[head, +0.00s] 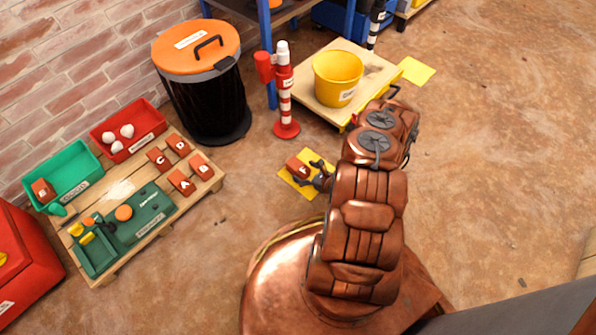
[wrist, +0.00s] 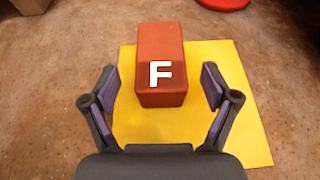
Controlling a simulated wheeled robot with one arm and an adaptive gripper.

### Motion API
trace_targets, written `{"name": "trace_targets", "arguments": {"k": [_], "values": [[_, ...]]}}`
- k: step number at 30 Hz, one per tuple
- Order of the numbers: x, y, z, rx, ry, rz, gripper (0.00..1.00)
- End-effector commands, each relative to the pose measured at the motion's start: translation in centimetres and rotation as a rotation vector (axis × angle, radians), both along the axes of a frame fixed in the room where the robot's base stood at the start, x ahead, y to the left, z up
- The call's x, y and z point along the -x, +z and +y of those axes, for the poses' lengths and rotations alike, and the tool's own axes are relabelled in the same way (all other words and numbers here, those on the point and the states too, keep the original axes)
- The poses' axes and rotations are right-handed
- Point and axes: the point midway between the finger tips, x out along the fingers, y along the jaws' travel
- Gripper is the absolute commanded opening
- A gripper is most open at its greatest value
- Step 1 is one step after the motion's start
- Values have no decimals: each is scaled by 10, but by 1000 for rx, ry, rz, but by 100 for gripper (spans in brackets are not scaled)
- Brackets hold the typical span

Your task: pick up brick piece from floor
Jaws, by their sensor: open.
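A red-orange brick piece marked F (wrist: 160,65) lies on a yellow square (wrist: 240,110) on the floor. In the head view the brick (head: 298,166) sits on the yellow square (head: 298,188) to the left of my arm. My gripper (wrist: 160,88) is open, with one finger on the left and one on the right of the brick's near part. Gaps show between both fingers and the brick. In the head view my gripper (head: 318,172) is close to the brick, and part of it is hidden by my arm.
A wooden pallet (head: 205,168) at left holds bricks A, B, C and D, a green bin (head: 75,180) and a red bin (head: 128,120). A black bin with orange lid (head: 205,100), a red-and-white post (head: 285,100) and a yellow bucket (head: 338,78) stand behind.

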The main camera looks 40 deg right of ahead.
Motion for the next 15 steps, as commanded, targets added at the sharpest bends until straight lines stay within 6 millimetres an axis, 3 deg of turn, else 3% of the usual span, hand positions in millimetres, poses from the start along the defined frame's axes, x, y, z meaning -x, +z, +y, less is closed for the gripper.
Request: {"name": "trace_targets", "arguments": {"k": [6, 15], "values": [[-21, -10, 4, 1, 3, -1, 86], [-27, -10, 4, 0, 0, -1, 86]]}}
